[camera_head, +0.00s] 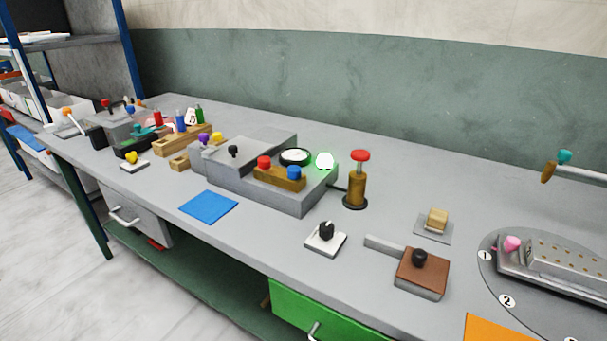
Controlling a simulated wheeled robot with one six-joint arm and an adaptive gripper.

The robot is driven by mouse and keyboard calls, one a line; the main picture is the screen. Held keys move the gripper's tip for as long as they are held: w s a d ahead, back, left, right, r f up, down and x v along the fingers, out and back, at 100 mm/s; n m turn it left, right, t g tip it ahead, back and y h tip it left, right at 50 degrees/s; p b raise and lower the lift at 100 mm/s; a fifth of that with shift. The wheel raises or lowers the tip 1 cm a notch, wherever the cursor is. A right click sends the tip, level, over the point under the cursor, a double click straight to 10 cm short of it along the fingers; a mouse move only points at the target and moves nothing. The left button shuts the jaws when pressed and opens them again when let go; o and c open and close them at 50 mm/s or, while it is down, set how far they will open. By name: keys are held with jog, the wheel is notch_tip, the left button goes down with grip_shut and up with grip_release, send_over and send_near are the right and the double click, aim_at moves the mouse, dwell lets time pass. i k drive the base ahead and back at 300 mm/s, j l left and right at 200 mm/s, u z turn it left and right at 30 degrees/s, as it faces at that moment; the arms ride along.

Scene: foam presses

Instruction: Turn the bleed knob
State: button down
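No label that I can read marks the bleed knob. A black knob (326,231) stands on a small white plate (314,244) near the front of the bench, right of the middle. A yellow knob (131,157) on a similar plate is farther left. A small black knob (233,151) sits on the grey press block (232,185). I cannot tell which of these is the bleed knob. My gripper is not in view.
The grey bench (260,225) also holds a red-topped brass post (357,182), a glowing green lamp (324,161), a brown block with a black knob (423,276) and a round numbered plate (490,275). A blue mat (209,207) lies flat near the front edge.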

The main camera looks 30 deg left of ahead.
aim_at(326, 229)
jog(key=k+j+u, duration=0.1)
jog(key=u, duration=0.4)
jog(key=j+u, duration=0.1)
jog(key=u, duration=0.4)
jog(key=j+u, duration=0.2)
jog(key=u, duration=0.3)
jog(key=k, duration=0.05)
